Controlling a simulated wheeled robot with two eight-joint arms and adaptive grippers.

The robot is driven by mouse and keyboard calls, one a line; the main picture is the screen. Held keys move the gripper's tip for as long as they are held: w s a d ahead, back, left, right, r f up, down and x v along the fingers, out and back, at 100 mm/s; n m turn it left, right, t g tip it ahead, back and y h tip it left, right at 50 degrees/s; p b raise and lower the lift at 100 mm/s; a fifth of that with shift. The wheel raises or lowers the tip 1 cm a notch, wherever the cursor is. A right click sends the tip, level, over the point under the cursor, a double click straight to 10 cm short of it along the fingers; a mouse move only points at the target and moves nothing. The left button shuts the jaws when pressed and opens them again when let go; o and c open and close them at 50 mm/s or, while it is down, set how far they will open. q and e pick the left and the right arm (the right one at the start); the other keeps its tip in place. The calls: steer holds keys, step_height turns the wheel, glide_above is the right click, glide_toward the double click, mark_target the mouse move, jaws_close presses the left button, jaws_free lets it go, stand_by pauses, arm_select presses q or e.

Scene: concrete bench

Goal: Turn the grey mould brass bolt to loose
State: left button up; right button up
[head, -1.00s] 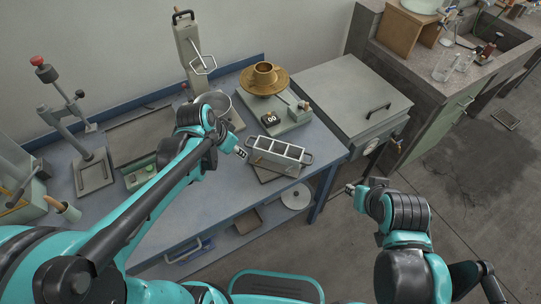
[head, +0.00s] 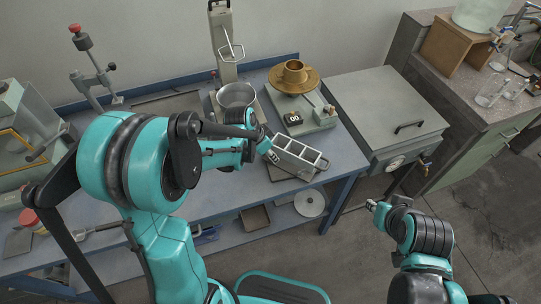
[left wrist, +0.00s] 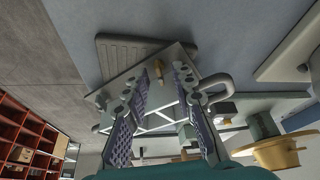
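The grey mould (head: 300,153), a rack of open square compartments with end handles, lies on a dark plate on the blue bench. It also shows in the left wrist view (left wrist: 160,120), behind my fingers. The small brass bolt (left wrist: 158,67) sticks out of its near end plate in that view; in the head view my gripper hides it. My left gripper (head: 268,146) is at the left end of the mould. In the left wrist view its fingers (left wrist: 164,73) are apart, with the bolt between the tips; no contact is visible. My right gripper (head: 373,206) hangs over the floor, away from the bench.
A metal pot (head: 236,94) and a scale (head: 308,118) with a brass dish (head: 294,80) stand just behind the mould. A grey lidded box (head: 385,105) stands to the right. A tall grey press (head: 222,45) is at the back.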

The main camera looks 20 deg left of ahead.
arm_select(q)
jaws_close()
steer(key=shift+s+n, duration=0.1)
steer(key=shift+n, duration=0.3)
steer(key=n, duration=0.1)
steer(key=n+y, duration=0.1)
steer(key=shift+d+n+t, duration=0.2)
steer(key=shift+n+t, duration=0.1)
steer(key=shift+n, duration=0.1)
steer(key=n+y, duration=0.1)
steer(key=n, duration=0.1)
steer(key=n+y, duration=0.1)
steer(key=n, duration=0.1)
steer(key=shift+d+n, duration=0.2)
steer(key=shift+n, duration=0.1)
steer(key=n+y, duration=0.1)
steer(key=n, duration=0.1)
steer(key=n+y, duration=0.1)
steer(key=n, duration=0.2)
steer(key=shift+d, duration=0.2)
steer(key=n+g, duration=0.1)
steer(key=n, duration=0.2)
steer(key=n+y, duration=0.1)
steer(key=n, duration=0.2)
steer(key=shift+w+d+g, duration=0.15)
steer(key=shift+w+g, duration=0.05)
steer(key=shift+g, duration=0.2)
steer(key=shift+y, duration=0.3)
